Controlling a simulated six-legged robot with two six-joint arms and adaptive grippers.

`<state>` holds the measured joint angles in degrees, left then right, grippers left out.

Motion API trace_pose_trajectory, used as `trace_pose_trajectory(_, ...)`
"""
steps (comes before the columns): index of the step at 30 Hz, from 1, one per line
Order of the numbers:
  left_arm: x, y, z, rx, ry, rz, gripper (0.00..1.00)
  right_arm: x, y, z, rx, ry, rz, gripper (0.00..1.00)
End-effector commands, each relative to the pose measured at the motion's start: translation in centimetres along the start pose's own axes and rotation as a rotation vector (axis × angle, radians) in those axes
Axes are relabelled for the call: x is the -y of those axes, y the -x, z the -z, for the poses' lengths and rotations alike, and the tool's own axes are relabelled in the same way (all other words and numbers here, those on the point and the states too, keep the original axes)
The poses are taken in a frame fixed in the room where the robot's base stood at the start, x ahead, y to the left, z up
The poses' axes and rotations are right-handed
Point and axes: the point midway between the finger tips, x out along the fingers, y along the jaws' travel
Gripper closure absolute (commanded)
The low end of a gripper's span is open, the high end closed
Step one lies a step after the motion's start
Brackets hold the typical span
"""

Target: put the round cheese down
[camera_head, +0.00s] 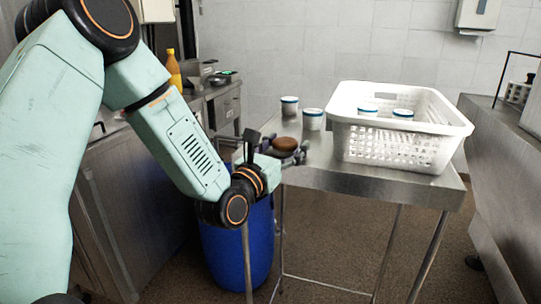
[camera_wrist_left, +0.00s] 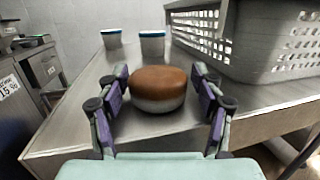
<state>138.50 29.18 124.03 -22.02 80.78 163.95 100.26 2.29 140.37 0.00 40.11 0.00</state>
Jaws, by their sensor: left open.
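The round cheese (camera_head: 285,144) has a brown top and a pale side. It sits near the left end of the steel table (camera_head: 345,181). In the left wrist view the cheese (camera_wrist_left: 158,88) is upright between the two fingers of my left gripper (camera_wrist_left: 159,100). The fingers are spread, with a gap showing on both sides of the cheese. In the head view my left gripper (camera_head: 287,152) reaches in from the left at the table's edge and partly hides the cheese's lower part. My right gripper is in neither view.
Two white tubs with blue lids (camera_head: 289,106) (camera_head: 312,119) stand behind the cheese. A white perforated basket (camera_head: 392,150) holding two similar tubs fills the table's right part. A blue barrel (camera_head: 238,250) stands below my left arm. Bare tabletop lies between cheese and basket.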

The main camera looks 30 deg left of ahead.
Motion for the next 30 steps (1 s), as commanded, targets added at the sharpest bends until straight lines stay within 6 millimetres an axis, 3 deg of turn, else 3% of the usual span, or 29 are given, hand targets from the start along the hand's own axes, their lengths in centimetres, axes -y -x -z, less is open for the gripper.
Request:
trace_pose_trajectory(3, -0.2, 0.2, -0.7, -0.011, 0.006, -0.007, 0.25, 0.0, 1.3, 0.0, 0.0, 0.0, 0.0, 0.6)
trace_pose_trajectory(15, -0.2, 6.5, -0.8, -0.001, 0.006, -0.006, 0.25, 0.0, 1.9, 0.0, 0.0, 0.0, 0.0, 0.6)
trace_pose_trajectory(30, -0.1, 11.2, -0.8, 0.001, 0.002, -0.004, 0.25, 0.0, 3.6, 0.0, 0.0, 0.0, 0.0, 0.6)
